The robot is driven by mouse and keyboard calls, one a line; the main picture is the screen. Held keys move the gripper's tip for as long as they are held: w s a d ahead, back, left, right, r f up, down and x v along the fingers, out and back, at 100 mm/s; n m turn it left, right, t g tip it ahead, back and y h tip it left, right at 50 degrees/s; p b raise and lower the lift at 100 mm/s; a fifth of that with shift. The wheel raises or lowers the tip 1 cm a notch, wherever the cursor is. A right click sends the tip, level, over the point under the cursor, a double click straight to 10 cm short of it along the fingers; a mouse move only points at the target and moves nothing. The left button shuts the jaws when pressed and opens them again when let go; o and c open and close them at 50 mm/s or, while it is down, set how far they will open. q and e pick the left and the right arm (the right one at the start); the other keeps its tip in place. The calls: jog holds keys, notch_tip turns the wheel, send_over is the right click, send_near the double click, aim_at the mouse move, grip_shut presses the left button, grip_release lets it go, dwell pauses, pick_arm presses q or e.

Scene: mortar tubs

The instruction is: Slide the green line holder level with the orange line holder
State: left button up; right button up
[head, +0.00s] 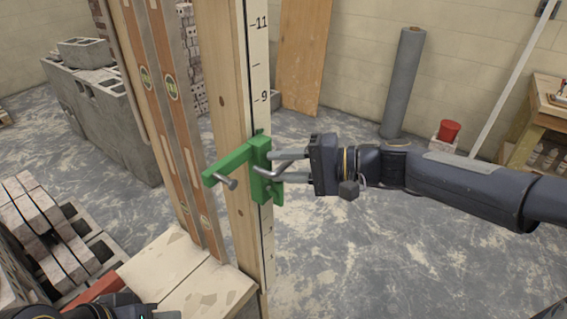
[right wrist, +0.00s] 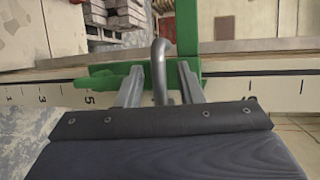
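The green line holder (head: 260,170) sits on a wooden post (head: 222,85) with a numbered scale (head: 258,60), below the 9 mark. Its arm points left and carries a metal pin. My right gripper (head: 285,168) reaches it from the right. In the right wrist view the green holder (right wrist: 185,78) lies between the 5 and 9 marks. There my right gripper's fingers (right wrist: 160,90) stand apart on either side of its bent metal handle (right wrist: 160,60), with gaps showing. My left arm shows only at the bottom left edge; its fingers are unclear. No orange line holder is visible.
Two brown levels (head: 165,90) stand left of the post. Grey blocks (head: 105,110) and a brick stack (head: 45,225) are at the left.

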jog(key=shift+a, duration=0.1)
grip_shut()
jog(key=shift+f, duration=0.15)
notch_tip(320, 180, down, 20)
jog(key=b, duration=2)
jog(key=shift+b, duration=0.3)
grip_release()
